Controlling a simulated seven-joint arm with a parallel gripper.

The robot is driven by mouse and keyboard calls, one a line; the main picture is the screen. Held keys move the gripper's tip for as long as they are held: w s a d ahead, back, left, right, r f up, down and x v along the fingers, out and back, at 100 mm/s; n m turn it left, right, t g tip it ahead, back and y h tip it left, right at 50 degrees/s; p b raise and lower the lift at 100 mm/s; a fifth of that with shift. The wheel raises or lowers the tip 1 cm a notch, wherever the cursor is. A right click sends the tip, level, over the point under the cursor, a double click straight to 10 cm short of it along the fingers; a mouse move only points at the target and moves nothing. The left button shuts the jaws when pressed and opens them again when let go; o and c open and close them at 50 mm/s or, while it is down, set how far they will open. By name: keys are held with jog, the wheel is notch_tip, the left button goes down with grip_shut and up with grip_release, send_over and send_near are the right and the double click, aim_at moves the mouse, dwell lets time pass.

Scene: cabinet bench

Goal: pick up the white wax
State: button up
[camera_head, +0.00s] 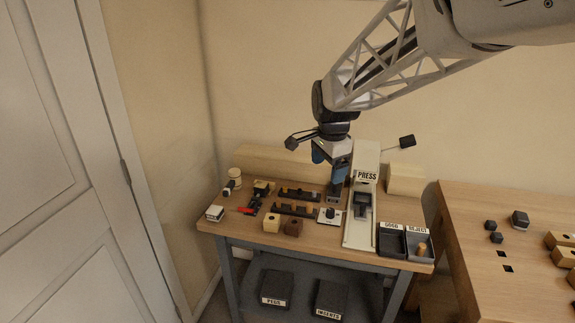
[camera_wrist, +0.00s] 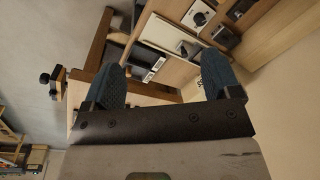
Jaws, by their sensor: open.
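My gripper (camera_head: 336,188) is open and empty above the bench, just left of the press. In the wrist view its two blue fingers (camera_wrist: 162,80) are spread wide with nothing between them. I cannot tell for sure which thing is the white wax. A small white block with a dark marking (camera_head: 214,213) lies at the bench's front left corner. A cream round container (camera_head: 235,176) stands behind it at the left edge. Both are well to the left of my gripper.
Dark racks (camera_head: 297,210), a red-handled tool (camera_head: 247,210) and wooden blocks (camera_head: 271,225) fill the middle. A second table (camera_head: 480,225) is at right.

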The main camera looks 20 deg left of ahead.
jog(key=w+a+f+m, duration=0.2)
jog(key=w+a+f, duration=0.25)
jog(key=a, duration=0.55)
jog(key=w+a+f+m, duration=0.25)
jog(key=a+f, duration=0.25)
jog(key=a, duration=0.4)
jog(key=m+g, duration=0.1)
jog(key=m, duration=0.3)
send_over(214, 209)
jog(key=d, duration=0.1)
notch_tip(214, 209, down, 13)
jog(key=shift+w+f, duration=0.1)
jog(key=shift+f, duration=0.1)
jog(key=shift+a+f, duration=0.15)
jog(key=shift+a, duration=0.1)
jog(key=shift+f, duration=1.3)
jog(key=shift+s+a+f, duration=0.1)
jog(key=shift+f, duration=1.2)
jog(key=shift+s+a+f, duration=0.1)
jog(key=shift+f, duration=1.2)
